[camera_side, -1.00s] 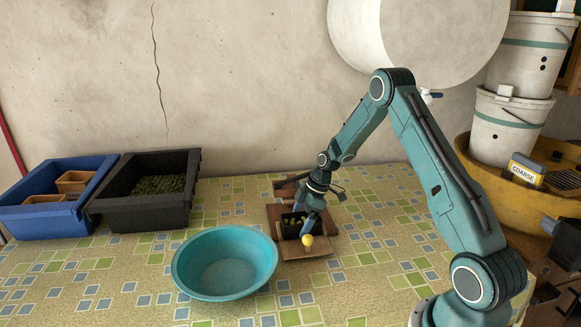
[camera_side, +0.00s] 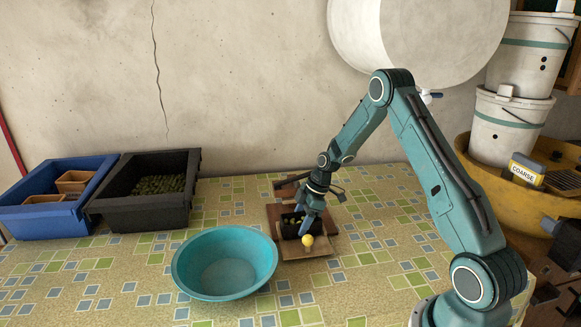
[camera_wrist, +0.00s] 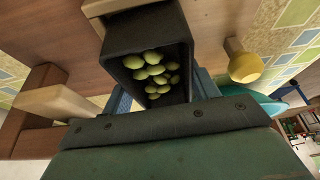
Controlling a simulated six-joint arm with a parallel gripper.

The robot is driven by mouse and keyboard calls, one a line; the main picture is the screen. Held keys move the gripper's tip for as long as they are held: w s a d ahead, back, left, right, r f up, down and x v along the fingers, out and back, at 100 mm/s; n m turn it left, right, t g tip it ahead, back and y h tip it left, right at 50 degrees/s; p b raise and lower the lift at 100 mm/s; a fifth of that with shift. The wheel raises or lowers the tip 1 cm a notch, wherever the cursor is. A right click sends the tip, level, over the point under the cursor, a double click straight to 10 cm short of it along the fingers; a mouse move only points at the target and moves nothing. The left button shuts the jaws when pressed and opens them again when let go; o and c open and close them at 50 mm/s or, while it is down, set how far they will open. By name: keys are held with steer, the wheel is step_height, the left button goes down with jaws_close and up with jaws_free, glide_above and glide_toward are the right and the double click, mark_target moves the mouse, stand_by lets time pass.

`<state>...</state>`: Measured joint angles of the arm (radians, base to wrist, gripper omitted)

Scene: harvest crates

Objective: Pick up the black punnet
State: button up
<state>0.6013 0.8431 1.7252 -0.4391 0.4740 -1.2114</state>
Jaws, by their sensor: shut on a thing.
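The black punnet (camera_wrist: 120,62) holds several small green fruits (camera_wrist: 152,72). In the side view the black punnet (camera_side: 289,227) sits on or just over a small brown wooden stand (camera_side: 288,271), partly hidden by my gripper. My gripper (camera_side: 308,217) reaches down onto it from above. In the wrist view my blue fingers (camera_wrist: 160,92) show on both sides of the punnet, and they are shut on it. I cannot tell whether the punnet is clear of the wood.
A yellow knob (camera_side: 308,240) stands at the stand's front, close to the gripper. A turquoise bowl (camera_side: 190,285) is to the left. A blue crate (camera_side: 40,222) and a dark crate of green produce (camera_side: 150,213) stand back left. The tabletop right of the stand is clear.

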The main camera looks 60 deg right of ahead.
step_height(320, 180, up, 20)
steer(key=shift+r, duration=0.15)
stand_by(0.8)
steer(key=shift+a, duration=0.1)
stand_by(0.3)
steer(key=w+a+f+n+g, duration=0.1)
steer(key=w+a+f+n, duration=0.1)
steer(key=a, duration=0.8)
steer(key=w+a+f+n+g+y, duration=0.1)
steer(key=w+a+f+n, duration=0.2)
steer(key=a, duration=0.7)
step_height(320, 180, down, 2)
steer(key=shift+f+n, duration=0.15)
steer(key=shift+n, duration=0.15)
steer(key=shift+h, duration=0.4)
